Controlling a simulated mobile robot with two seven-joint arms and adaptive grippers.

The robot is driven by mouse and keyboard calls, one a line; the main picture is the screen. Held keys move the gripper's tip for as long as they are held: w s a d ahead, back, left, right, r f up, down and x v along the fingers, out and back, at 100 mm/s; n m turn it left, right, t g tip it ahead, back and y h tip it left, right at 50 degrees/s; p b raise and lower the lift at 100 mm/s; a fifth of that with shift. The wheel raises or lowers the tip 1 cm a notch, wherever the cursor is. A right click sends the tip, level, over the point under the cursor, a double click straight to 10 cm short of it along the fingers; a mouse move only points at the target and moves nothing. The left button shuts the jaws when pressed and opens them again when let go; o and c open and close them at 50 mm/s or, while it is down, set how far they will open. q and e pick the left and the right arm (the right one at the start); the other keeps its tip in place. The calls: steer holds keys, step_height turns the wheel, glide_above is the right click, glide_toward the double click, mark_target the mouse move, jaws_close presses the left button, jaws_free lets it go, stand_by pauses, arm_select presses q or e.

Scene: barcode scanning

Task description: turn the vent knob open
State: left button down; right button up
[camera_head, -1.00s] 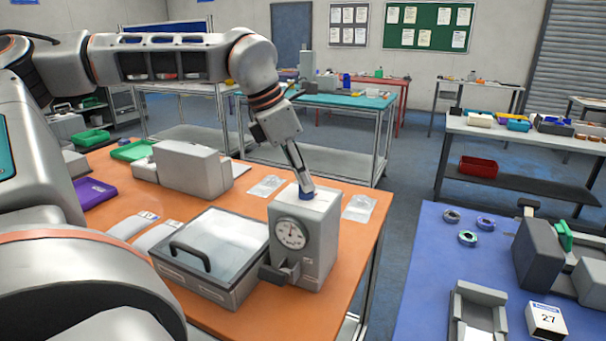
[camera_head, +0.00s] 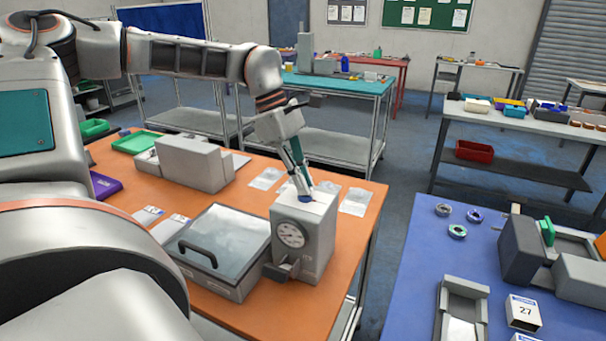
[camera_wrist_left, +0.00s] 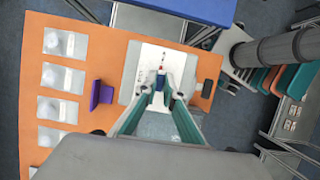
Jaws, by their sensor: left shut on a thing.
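The grey box with a round white gauge (camera_head: 291,234) on its front stands at the right side of the orange table. The blue vent knob (camera_head: 305,198) is on the box's top and is mostly covered by my fingers. My left gripper (camera_head: 303,191) points down from above and is shut on the knob. In the left wrist view the blue knob (camera_wrist_left: 160,83) sits between my fingertips (camera_wrist_left: 158,93), with a small red mark beyond it on the pale top plate. The gauge needle is too small to read surely. My right gripper is not in view.
A lidded grey case (camera_head: 217,243) with a black handle stands left of the gauge box. Clear flat packets (camera_head: 355,201) lie behind it on the orange table (camera_head: 250,200). A blue table (camera_head: 415,250) with grey devices is at the right, across a gap.

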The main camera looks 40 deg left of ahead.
arm_select(q)
steer(key=shift+r, duration=0.1)
stand_by(0.3)
steer(key=c, duration=2.2)
jaws_free()
steer(key=shift+o, duration=0.2)
steer(key=v, duration=1.2)
